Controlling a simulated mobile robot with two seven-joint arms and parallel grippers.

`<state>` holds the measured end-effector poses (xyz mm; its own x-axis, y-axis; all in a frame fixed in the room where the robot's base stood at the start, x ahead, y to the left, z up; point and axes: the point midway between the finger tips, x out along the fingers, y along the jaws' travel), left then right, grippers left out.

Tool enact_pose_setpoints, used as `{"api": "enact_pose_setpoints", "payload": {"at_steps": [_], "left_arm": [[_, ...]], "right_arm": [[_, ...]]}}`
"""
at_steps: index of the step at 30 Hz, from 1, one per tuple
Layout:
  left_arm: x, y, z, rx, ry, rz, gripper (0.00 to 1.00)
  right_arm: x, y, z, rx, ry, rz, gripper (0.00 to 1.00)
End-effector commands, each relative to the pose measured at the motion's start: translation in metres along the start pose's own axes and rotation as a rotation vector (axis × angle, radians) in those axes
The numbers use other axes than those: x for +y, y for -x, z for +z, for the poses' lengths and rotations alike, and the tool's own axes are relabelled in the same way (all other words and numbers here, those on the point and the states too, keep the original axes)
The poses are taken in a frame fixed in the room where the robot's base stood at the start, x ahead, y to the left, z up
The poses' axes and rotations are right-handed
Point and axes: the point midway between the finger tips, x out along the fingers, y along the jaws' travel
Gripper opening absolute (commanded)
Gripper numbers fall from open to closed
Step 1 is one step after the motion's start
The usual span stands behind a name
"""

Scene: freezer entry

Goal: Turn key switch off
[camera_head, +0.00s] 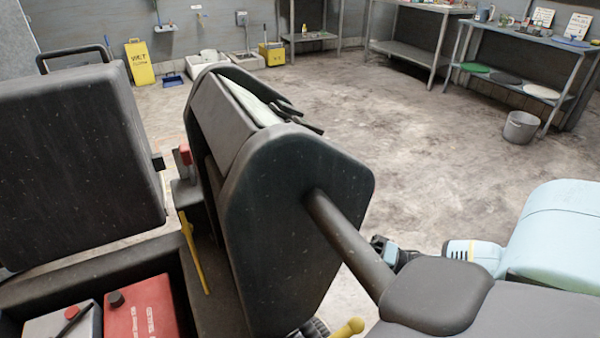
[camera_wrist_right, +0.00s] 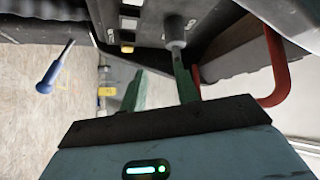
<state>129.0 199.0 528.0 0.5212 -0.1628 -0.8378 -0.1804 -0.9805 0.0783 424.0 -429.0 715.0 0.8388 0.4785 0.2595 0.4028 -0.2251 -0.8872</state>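In the right wrist view, my right gripper (camera_wrist_right: 158,64) has two green fingers with a gap between them. Its fingers point up at the underside of a dark panel (camera_wrist_right: 150,12) on the vehicle. A grey round-headed knob or stem (camera_wrist_right: 175,28) meets the tip of the right-hand finger; I cannot tell if they touch or if this is the key switch. No key shows clearly. My left gripper is not in view.
A black seat with an armrest (camera_head: 435,295) blocks the head view. A blue-handled lever (camera_wrist_right: 52,72) and a red bar (camera_wrist_right: 277,70) flank the gripper. The panel carries small white and yellow buttons (camera_wrist_right: 128,36). Concrete floor (camera_head: 420,140) is open toward the shelves.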

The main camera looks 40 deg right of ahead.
Motion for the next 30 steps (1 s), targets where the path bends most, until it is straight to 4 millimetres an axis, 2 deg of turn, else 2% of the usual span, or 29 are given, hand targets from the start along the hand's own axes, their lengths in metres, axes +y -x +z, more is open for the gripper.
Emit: {"api": "enact_pose_setpoints", "payload": {"at_steps": [1, 3, 6, 14, 24, 30], "left_arm": [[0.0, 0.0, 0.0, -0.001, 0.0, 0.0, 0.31], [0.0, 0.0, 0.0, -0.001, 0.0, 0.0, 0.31], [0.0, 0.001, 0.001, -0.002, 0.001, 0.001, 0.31], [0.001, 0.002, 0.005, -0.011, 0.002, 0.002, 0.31], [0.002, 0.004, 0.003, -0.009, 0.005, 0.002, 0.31], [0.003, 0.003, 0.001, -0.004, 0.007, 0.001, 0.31]], "right_arm": [[-0.007, -0.002, -0.017, 0.002, -0.011, -0.029, 0.31], [-0.014, -0.004, -0.031, 0.006, -0.031, -0.061, 0.31], [-0.019, -0.005, -0.04, 0.009, -0.046, -0.082, 0.31], [-0.02, -0.012, -0.04, 0.01, -0.048, -0.086, 0.31], [-0.025, -0.06, -0.04, 0.009, -0.047, -0.087, 0.31], [-0.025, -0.079, -0.04, 0.009, -0.047, -0.084, 0.31]]}}
